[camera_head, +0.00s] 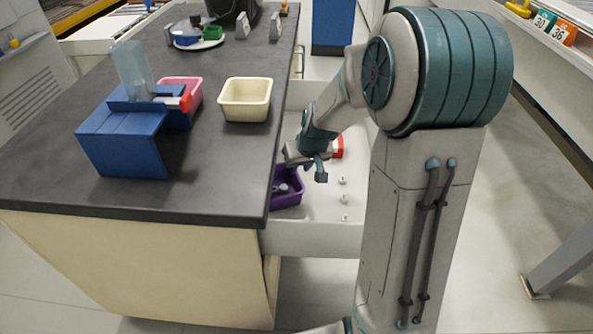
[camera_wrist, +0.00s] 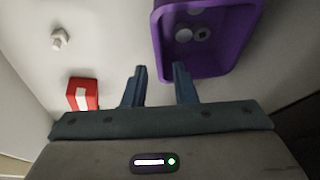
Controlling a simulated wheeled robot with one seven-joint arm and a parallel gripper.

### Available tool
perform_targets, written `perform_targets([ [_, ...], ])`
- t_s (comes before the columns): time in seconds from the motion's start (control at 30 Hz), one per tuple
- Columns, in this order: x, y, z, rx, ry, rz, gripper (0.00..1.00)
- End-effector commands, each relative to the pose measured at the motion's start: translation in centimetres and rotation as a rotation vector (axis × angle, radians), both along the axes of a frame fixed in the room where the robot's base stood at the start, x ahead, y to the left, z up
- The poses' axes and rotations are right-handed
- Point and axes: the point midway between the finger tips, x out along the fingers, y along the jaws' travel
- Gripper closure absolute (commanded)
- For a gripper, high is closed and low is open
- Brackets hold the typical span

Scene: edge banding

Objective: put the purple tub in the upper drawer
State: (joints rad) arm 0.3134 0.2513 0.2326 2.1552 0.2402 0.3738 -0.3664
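The purple tub (camera_head: 289,191) is in the open upper drawer (camera_head: 318,205), at its left side, partly hidden under the countertop edge. In the wrist view the tub (camera_wrist: 213,62) holds several small round grey pieces. My gripper (camera_head: 306,165) is just above and beside the tub, over the drawer. In the wrist view the fingers (camera_wrist: 160,72) are apart with nothing clearly held between them. The right finger overlaps the tub's near corner in the picture; I cannot tell whether it touches.
A red and white box (camera_wrist: 83,94) and several small white pieces (camera_head: 344,181) lie in the drawer. On the countertop (camera_head: 215,185) are a cream tub (camera_head: 246,112), a pink tub (camera_head: 196,100) and a blue stand (camera_head: 125,150).

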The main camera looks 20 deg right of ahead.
Motion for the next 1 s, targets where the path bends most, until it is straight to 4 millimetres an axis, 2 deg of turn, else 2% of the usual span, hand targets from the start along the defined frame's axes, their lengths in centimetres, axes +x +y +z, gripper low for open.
perform_targets([
  [0.03,-0.4,-0.2,1.2,-0.001,-0.003,-0.002,0.75],
  [0.13,-0.9,-0.3,2.6,-0.001,-0.002,0.000,0.75],
  [0.37,-1.9,-0.4,4.1,-0.002,0.003,0.002,0.75],
  [0.47,-3.2,0.1,4.8,-0.009,0.019,0.006,0.75],
  [0.57,-5.9,0.7,5.8,-0.025,0.052,0.010,0.75],
  [0.8,-15.8,1.9,8.2,-0.070,0.170,-0.013,0.75],
  [0.9,-19.2,1.9,8.6,-0.083,0.209,-0.030,0.75],
  [1.0,-21.6,1.8,8.8,-0.092,0.239,-0.046,0.75],
])
